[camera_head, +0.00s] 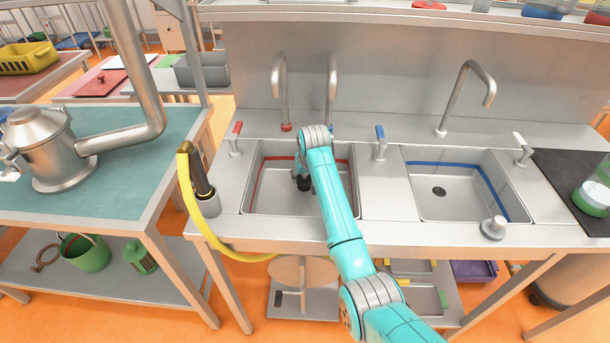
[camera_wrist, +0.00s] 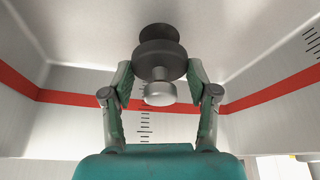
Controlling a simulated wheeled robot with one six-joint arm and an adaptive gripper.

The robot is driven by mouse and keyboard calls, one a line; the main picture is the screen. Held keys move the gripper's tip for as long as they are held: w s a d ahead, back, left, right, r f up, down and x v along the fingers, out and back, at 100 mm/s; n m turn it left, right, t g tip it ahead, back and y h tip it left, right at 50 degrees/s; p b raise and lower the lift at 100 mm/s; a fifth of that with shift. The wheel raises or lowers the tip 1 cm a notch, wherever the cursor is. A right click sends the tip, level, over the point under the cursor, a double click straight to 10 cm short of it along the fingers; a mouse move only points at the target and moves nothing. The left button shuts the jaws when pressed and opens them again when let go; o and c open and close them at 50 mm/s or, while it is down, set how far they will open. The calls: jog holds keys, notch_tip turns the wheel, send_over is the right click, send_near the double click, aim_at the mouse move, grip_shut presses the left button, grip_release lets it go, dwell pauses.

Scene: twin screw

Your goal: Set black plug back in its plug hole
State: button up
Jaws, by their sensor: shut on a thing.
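The black plug (camera_wrist: 160,62) is between the two fingers of my gripper (camera_wrist: 160,88) in the wrist view, with its paler knob towards the camera. My gripper also shows in the head view (camera_head: 303,183), low inside the left sink (camera_head: 268,208), which has a red band. It is shut on the plug. A smaller dark round shape lies just beyond the plug; I cannot tell whether it is the plug's lower part or the plug hole. The left sink's plug hole is not clearly visible, and whether the plug touches the floor cannot be told.
The right sink (camera_head: 460,207), with a blue band, has a bare dark drain hole (camera_head: 438,191). A grey plug (camera_head: 493,229) stands on the counter in front of it. Taps (camera_head: 281,90) rise behind the sinks. A yellow hose (camera_head: 190,205) hangs at the left.

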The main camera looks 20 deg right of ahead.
jog(key=shift+f, duration=0.25)
jog(key=shift+f, duration=0.4)
jog(key=shift+f, duration=0.35)
jog(key=shift+f, duration=0.3)
dwell(0.4)
jog(key=o, duration=1.4)
jog(key=shift+c, duration=0.2)
jog(key=shift+o, duration=0.2)
